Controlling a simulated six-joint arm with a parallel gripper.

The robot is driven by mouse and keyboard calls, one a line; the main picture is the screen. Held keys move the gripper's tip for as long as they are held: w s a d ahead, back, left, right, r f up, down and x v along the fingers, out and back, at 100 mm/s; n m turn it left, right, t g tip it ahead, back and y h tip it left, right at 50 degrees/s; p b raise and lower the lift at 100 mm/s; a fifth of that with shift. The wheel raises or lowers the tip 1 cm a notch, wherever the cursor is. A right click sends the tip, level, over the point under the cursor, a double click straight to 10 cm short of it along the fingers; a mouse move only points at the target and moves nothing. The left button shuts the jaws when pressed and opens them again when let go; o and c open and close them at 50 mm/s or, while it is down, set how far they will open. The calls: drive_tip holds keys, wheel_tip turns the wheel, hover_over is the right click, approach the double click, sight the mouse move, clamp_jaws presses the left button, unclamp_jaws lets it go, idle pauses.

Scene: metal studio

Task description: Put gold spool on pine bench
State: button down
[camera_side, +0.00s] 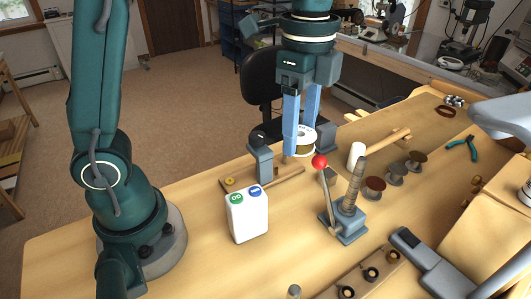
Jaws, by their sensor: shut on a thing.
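A spool (304,146) with a white rim and a gold-brown winding sits between the blue fingers of my gripper (297,146). My gripper points down and is shut on it. The near finger covers its left part, and the far finger's tip is hidden behind it. The spool appears to be above the bench top, but I cannot tell how high. The pine bench (205,265) is the long light-wood top across the picture.
A grey post tool (262,160) is to the left. Several other spools (375,188) stand to the right, beyond a white cylinder (356,154). The front-left bench is clear.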

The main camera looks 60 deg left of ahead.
drive_tip(key=s+d+m, duration=0.4)
drive_tip(key=d+m, duration=0.1)
drive_tip(key=d, duration=0.1)
approach(296, 247)
drive_tip(key=shift+n, duration=0.3)
wheel_tip(296, 247, down, 6)
drive_tip(key=shift+f, duration=0.2)
drive_tip(key=shift+c, duration=0.9)
unclamp_jaws()
drive_tip(key=shift+f, duration=0.1)
